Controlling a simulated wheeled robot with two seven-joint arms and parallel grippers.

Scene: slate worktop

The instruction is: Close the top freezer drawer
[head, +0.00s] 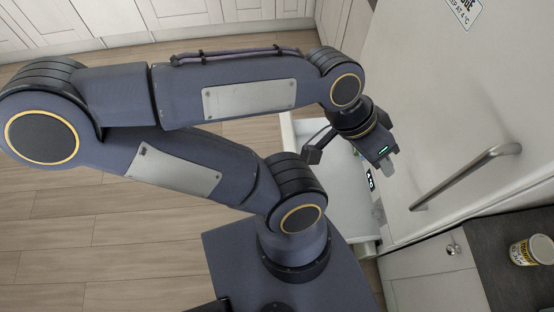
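A white open drawer (340,195) sticks out from the front of the fridge, low down, beneath my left wrist. My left arm covers much of it, so I cannot see how far out it is or all of what it holds. Small dark-labelled contents show at its right side. My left gripper (387,167) hangs over the drawer, near the fridge front. My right gripper is not in view.
The tall white fridge door (440,110) with a metal bar handle (465,175) stands to the right of my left gripper. A dark worktop at bottom right holds a yellow-labelled can (533,250). White cabinets (130,18) line the back. The wooden floor at left is clear.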

